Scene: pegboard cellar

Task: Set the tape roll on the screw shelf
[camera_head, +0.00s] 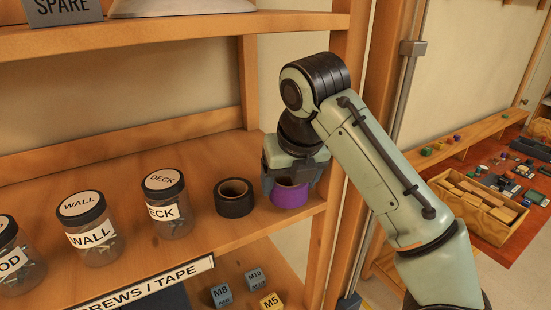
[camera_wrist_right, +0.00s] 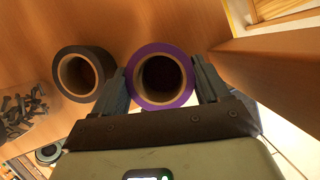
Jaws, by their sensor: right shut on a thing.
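A purple tape roll (camera_head: 289,194) is at the right end of the wooden shelf (camera_head: 130,262) labelled "SCREWS / TAPE" in the head view. My right gripper (camera_head: 293,178) is shut on it from above, with one finger on each side. In the right wrist view the purple roll (camera_wrist_right: 163,75) sits between the two fingers (camera_wrist_right: 162,88). The roll appears to be at the shelf surface; whether it bears on the board I cannot tell. A black tape roll (camera_head: 235,198) stands just left of it, also seen in the wrist view (camera_wrist_right: 84,73). My left gripper is out of view.
Labelled screw jars (camera_head: 167,203) stand left along the shelf. A wooden upright (camera_head: 322,240) closes in on the right. Several small blocks (camera_head: 255,279) lie on the shelf below. A board with a "SPARE" sign (camera_head: 62,10) is above.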

